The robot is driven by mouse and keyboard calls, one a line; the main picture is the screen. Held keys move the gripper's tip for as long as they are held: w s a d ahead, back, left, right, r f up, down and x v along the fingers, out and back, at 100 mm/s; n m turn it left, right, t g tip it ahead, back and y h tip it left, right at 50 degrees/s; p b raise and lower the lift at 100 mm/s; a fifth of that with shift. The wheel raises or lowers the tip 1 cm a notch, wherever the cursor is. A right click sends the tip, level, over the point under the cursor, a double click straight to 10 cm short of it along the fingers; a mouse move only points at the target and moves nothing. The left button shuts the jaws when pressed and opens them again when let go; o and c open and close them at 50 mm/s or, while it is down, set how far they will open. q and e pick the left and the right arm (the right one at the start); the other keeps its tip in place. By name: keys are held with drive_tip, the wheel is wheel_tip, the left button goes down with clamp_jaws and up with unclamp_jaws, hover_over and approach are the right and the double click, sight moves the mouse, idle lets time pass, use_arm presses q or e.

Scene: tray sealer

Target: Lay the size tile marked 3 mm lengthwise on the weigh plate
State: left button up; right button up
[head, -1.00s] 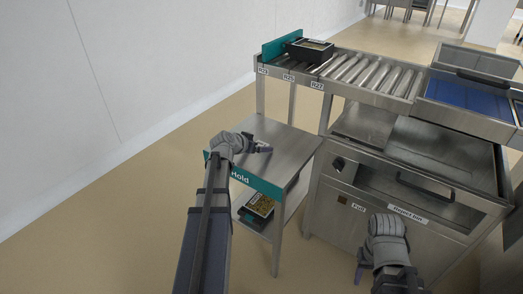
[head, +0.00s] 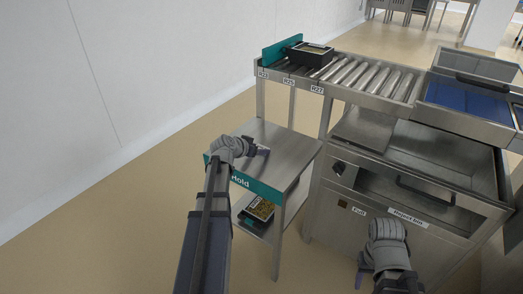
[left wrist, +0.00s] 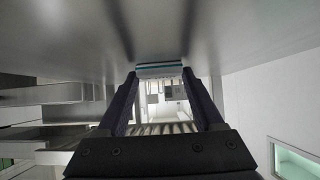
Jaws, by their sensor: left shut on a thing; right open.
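My left gripper (head: 264,151) is over the steel top of the cart with the teal "Hold" sign. In the left wrist view its two dark fingers (left wrist: 161,82) are shut on a thin, pale, teal-edged piece (left wrist: 160,70), seen edge-on at the fingertips. I take it to be a size tile, but no marking is readable. In the head view the piece is too small to make out. My right gripper (head: 361,272) is open at the lower right, in front of the cabinet; one fingertip shows clearly. I cannot pick out the weigh plate with certainty.
The "Hold" cart's top (head: 287,147) looks clear around the gripper. A packed tray (head: 258,207) is on its lower shelf. A black tray (head: 311,55) sits on the roller conveyor (head: 365,76) against a teal stop (head: 281,49). The cabinet with a reject bin (head: 432,190) stands at right.

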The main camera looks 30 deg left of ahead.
use_arm(q)
drive_tip(key=shift+r, duration=0.1)
wheel_tip(320, 180, up, 10)
drive_tip(key=p, duration=1)
